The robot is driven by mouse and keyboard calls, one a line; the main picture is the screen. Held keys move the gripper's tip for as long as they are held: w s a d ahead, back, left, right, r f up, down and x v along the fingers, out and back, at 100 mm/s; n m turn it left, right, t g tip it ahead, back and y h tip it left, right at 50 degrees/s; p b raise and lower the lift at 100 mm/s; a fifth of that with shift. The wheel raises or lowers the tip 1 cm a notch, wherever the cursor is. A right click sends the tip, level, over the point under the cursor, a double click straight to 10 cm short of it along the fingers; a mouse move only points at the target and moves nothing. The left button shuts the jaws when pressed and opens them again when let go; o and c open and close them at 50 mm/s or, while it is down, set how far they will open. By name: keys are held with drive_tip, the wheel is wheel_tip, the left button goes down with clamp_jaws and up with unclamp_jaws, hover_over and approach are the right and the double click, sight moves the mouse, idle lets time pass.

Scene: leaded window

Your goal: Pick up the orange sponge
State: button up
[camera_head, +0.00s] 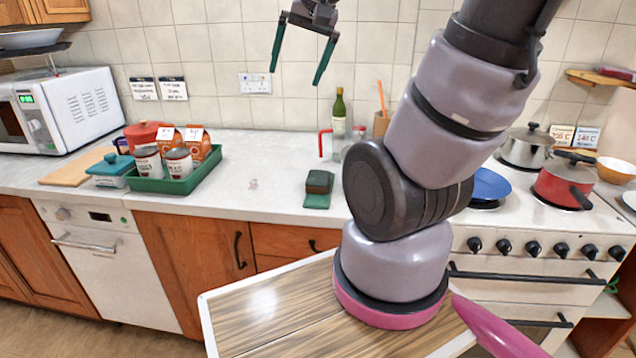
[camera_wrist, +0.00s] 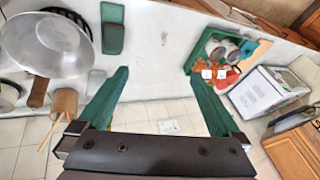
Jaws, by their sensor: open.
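I cannot make out a clearly orange sponge in either view. A small dark block with a greenish top and brownish side (camera_head: 319,182) sits on a flat green piece (camera_head: 317,201) on the counter; I cannot tell whether it is the sponge. A green block-like shape at the same part of the counter shows in the wrist view (camera_wrist: 114,36). My gripper (camera_head: 296,77) is open and empty, high in front of the tiled wall. Its two green fingers are spread wide in the wrist view (camera_wrist: 157,72), apart from everything on the counter.
A green tray (camera_head: 176,187) holds cans and orange cartons (camera_head: 198,145). A microwave (camera_head: 70,108) stands at left. A bottle (camera_head: 339,113) stands behind the block, by the wall. The stove at right bears a red pot (camera_head: 562,184). The counter between tray and block is mostly clear.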

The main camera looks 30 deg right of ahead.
drive_tip(key=w+d+f+m+g, duration=0.1)
drive_tip(key=w+d+f+g, duration=0.1)
drive_tip(key=w+d+f, duration=0.4)
drive_tip(key=g+h, duration=0.2)
drive_tip(key=g, duration=0.1)
hover_over(318, 177)
drive_tip(key=shift+m, duration=0.4)
drive_tip(key=f, duration=2.1)
drive_tip(key=shift+w+a+f, duration=0.1)
drive_tip(key=shift+w+f, duration=0.15)
drive_tip(key=shift+f, duration=0.15)
drive_tip(key=f, duration=0.4)
drive_tip(key=shift+s+f, duration=0.4)
drive_tip(key=shift+f, duration=0.5)
drive_tip(key=c, duration=1.3)
wheel_tip(318, 177, up, 10)
drive_tip(key=shift+r, duration=0.1)
